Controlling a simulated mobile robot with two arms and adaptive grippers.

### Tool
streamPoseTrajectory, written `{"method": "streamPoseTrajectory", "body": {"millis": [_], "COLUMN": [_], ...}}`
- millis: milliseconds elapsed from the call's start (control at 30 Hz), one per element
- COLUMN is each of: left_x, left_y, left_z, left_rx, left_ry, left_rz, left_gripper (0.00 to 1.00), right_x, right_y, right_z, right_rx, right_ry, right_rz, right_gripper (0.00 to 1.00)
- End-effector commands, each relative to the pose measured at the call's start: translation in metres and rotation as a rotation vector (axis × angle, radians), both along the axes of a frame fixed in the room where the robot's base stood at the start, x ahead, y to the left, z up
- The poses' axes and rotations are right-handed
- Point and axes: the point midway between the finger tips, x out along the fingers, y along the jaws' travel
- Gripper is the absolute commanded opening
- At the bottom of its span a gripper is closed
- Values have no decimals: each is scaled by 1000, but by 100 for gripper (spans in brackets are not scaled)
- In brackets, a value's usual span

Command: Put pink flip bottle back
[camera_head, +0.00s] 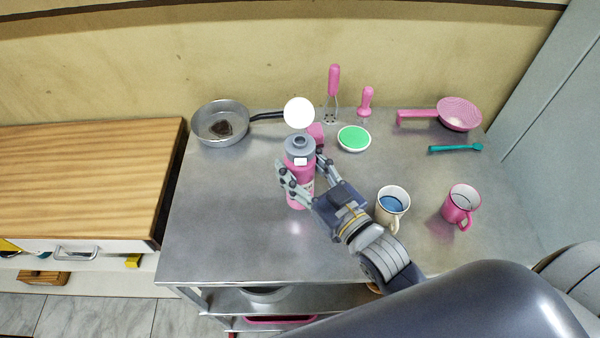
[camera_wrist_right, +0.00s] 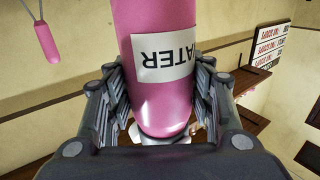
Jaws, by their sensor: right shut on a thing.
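The pink flip bottle (camera_head: 300,182) has a grey lid and a white label, and looks upright over the left-middle part of the metal table (camera_head: 215,235). My right gripper (camera_head: 299,183) is shut on the bottle, with a finger on each side of its body. In the right wrist view the bottle (camera_wrist_right: 160,105) sits between both fingers, its label partly readable as "ATER". I cannot tell whether its base touches the table. My left gripper is not in view.
Behind the bottle are a pan (camera_head: 221,124), a white disc (camera_head: 299,113) and a green-topped bowl (camera_head: 354,139). A white mug (camera_head: 392,208) and a pink mug (camera_head: 462,205) stand to the right, with a pink strainer (camera_head: 459,114) and teal utensil (camera_head: 455,148) behind. The table's front left is clear.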

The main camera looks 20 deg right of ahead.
Motion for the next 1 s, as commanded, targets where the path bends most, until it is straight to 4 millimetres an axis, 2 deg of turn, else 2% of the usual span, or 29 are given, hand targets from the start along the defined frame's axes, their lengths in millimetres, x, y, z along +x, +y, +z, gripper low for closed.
{"method": "streamPoseTrajectory", "body": {"millis": [233, 633, 667, 733, 1000], "left_x": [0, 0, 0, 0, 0], "left_y": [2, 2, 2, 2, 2], "left_z": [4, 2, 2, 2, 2], "left_rx": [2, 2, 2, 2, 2], "left_ry": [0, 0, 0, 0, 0], "left_rz": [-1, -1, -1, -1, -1], "left_gripper": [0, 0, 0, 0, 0], "right_x": [0, -1, -1, -1, -1], "right_y": [0, 0, 0, 0, 0], "right_z": [-31, -37, -38, -37, -37], "right_rx": [0, 0, -1, -1, -1], "right_ry": [2, -1, 3, 3, 3], "right_rz": [0, 1, 1, 1, 1], "right_gripper": [11, 11, 54, 69, 69]}}
